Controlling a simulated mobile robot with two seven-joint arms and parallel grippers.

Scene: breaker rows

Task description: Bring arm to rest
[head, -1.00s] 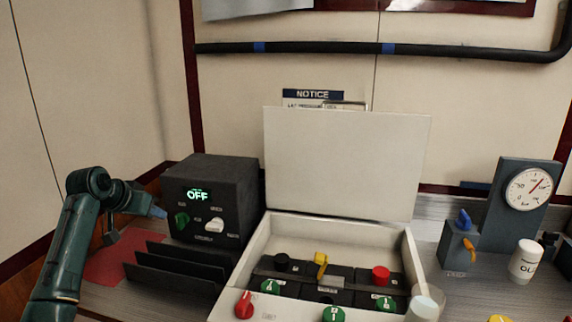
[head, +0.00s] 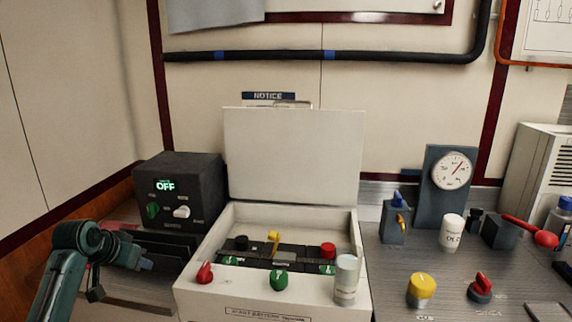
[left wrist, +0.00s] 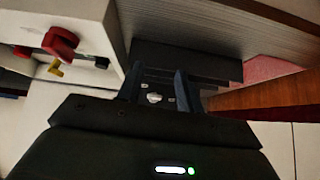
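My left arm comes in from the lower left in the head view. Its gripper (head: 142,264) is beside the black slotted rack (head: 178,243), in front of the dark box with the OFF display (head: 180,195). In the left wrist view the two fingers (left wrist: 160,78) are apart, with nothing between them; a pale knob on a dark panel shows beyond. I cannot tell the exact gap between gripper and rack. My right gripper is in neither view.
An open white case (head: 240,292) with breaker rows and coloured knobs stands right of the gripper. A clear-topped cylinder (head: 345,280) is at its front right corner. A gauge stand (head: 447,190), white bottle (head: 452,233) and yellow knob (head: 421,291) are farther right.

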